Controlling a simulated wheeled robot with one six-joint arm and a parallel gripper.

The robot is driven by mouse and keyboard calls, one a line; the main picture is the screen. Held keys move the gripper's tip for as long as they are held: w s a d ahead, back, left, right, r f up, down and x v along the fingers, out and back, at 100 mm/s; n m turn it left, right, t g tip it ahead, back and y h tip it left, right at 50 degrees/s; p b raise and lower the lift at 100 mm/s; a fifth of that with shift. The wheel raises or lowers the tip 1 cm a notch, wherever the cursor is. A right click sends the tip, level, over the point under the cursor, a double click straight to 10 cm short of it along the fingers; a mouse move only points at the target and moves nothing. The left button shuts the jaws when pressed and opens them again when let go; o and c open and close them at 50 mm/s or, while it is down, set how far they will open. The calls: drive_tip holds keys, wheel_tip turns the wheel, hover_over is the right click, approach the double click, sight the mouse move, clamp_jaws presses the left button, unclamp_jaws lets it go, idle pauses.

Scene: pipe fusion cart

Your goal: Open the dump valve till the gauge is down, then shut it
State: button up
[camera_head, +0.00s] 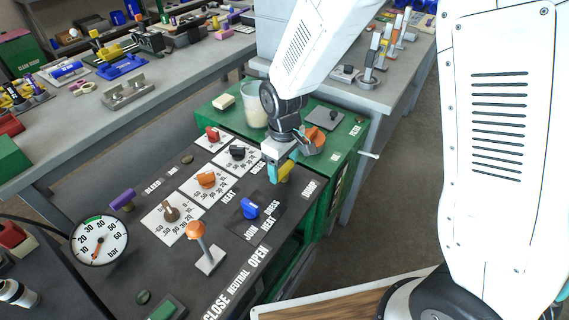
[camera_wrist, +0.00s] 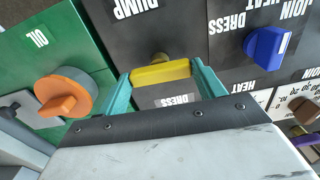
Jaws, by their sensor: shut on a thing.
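The dump valve's yellow handle (camera_wrist: 160,74) lies crosswise between the teal fingers of my gripper (camera_wrist: 162,79) in the wrist view, just below the DUMP label. My gripper is shut on this handle, with a finger at each end. In the head view my gripper (camera_head: 279,172) reaches down to the cart's right side, and the yellow handle (camera_head: 285,174) shows only partly beside the fingers. The round white gauge (camera_head: 98,242), marked in bar, stands at the left of the cart. Its thin red needle is too small to read exactly.
A blue knob (camera_head: 250,208) sits close to the valve. An orange knob (camera_head: 206,180), a black knob (camera_head: 237,153) and an orange-topped lever (camera_head: 196,230) share the dark panel. On the green top are an orange oil knob (camera_wrist: 64,94) and a clear cup (camera_head: 253,105).

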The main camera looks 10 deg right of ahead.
sight(283, 168)
drive_tip(key=shift+w+a+n, duration=0.15)
drive_tip(key=shift+n, duration=0.15)
drive_tip(key=o, duration=1)
wheel_tip(283, 168, up, 8)
drive_tip(key=shift+f, duration=0.1)
idle(0.4)
drive_tip(key=s+d+r+m, duration=0.3)
drive_tip(key=s+d+r, duration=0.2)
drive_tip(key=s, duration=0.3)
drive_tip(key=s+d+r+m+t, duration=0.1)
drive_tip(key=s+d+r+m, duration=0.2)
drive_tip(key=s+d+r, duration=0.2)
drive_tip(key=s+d+r+m, duration=0.3)
drive_tip(key=s+d+r, duration=0.3)
drive_tip(key=s, duration=0.5)
drive_tip(key=shift+s+d, duration=0.1)
drive_tip(key=shift+d, duration=0.4)
